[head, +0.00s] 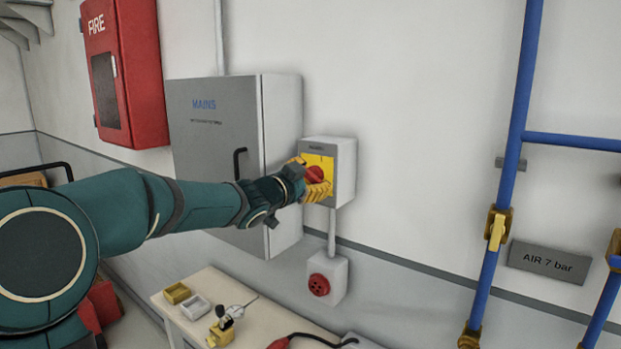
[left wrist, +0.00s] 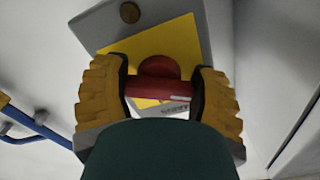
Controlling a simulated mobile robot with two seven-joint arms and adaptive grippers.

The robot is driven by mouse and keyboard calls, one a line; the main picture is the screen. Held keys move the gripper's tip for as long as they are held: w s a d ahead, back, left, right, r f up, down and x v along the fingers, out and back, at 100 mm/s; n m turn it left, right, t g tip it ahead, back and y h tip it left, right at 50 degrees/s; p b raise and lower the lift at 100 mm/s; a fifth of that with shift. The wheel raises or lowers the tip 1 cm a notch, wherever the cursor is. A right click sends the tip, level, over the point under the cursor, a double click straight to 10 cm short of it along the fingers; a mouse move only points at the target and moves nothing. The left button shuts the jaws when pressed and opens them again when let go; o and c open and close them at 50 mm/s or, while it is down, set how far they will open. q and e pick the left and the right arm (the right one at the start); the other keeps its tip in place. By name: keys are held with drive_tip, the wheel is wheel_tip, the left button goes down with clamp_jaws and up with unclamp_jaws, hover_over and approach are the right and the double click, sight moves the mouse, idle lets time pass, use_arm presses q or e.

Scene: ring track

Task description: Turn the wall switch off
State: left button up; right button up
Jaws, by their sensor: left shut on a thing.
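The wall switch (head: 343,161) is a grey box on the wall with a yellow plate and a red rotary handle (head: 315,174). In the left wrist view the red handle (left wrist: 160,88) lies between the two yellow finger pads, in front of the yellow plate (left wrist: 165,48). My left gripper (head: 314,182) is at the front of the switch and is shut on the red handle; it also shows in the left wrist view (left wrist: 160,95). The fingers hide part of the plate and its markings. My right gripper is not in view.
A grey MAINS cabinet (head: 215,125) with a black handle stands left of the switch, behind my left arm. A bench (head: 255,312) holds small trays and a tool. Blue pipes (head: 511,150) run at the right.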

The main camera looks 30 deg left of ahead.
use_arm(q)
drive_tip(key=shift+d+n+p, duration=0.1)
drive_tip(key=shift+n+p, duration=1.6)
drive_tip(key=shift+p, duration=0.1)
drive_tip(key=shift+n+p, duration=0.85)
drive_tip(key=shift+n, duration=0.55)
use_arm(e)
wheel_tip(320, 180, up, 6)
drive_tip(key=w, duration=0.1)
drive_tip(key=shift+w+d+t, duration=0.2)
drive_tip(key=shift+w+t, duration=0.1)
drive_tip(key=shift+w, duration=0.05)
use_arm(q)
drive_tip(key=shift+f, duration=0.1)
drive_tip(key=o, duration=1.2)
drive_tip(key=s, duration=1.2)
drive_tip(key=shift+a, duration=0.4)
